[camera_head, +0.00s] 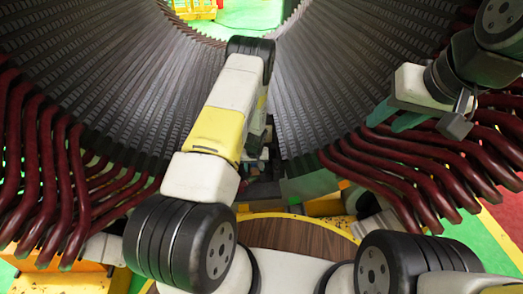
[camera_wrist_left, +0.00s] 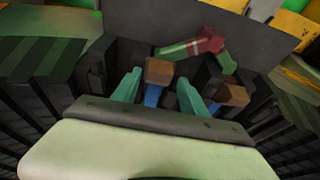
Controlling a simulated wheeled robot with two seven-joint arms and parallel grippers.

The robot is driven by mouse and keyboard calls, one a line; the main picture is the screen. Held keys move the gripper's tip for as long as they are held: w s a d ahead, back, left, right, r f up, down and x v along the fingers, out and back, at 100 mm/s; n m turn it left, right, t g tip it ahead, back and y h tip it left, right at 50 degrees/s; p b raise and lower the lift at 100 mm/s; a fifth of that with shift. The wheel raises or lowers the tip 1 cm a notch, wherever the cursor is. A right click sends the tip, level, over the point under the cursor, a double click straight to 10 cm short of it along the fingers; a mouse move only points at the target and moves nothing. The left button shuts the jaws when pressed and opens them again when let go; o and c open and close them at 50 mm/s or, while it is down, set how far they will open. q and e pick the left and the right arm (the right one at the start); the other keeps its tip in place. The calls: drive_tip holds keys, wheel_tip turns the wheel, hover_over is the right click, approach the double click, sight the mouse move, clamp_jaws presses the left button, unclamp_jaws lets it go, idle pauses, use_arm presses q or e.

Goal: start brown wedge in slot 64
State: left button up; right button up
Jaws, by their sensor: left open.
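In the left wrist view my left gripper (camera_wrist_left: 159,80) is open, its two teal fingers on either side of a brown wedge block (camera_wrist_left: 159,71) with a blue part below it. Contact between fingers and block cannot be told. A second brown block (camera_wrist_left: 233,95) on a blue part is just right of the right finger. In the head view my left arm reaches into the stator bore and hides its gripper. The stator slots (camera_head: 345,75) line the bore; no slot number is readable. My right gripper (camera_head: 395,116) is by the right end coils, its teal fingers apart, with nothing seen between them.
Dark red end coils (camera_head: 55,185) stick out at the left and more (camera_head: 415,170) at the right, close to my right gripper. A red and green piece (camera_wrist_left: 205,43) lies behind the blocks. A round wooden top (camera_head: 295,235) is in front of the bore.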

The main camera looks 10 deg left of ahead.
use_arm(q)
drive_tip(key=shift+w+d+r, duration=0.1)
drive_tip(key=shift+w+d, duration=0.1)
drive_tip(key=shift+d, duration=0.15)
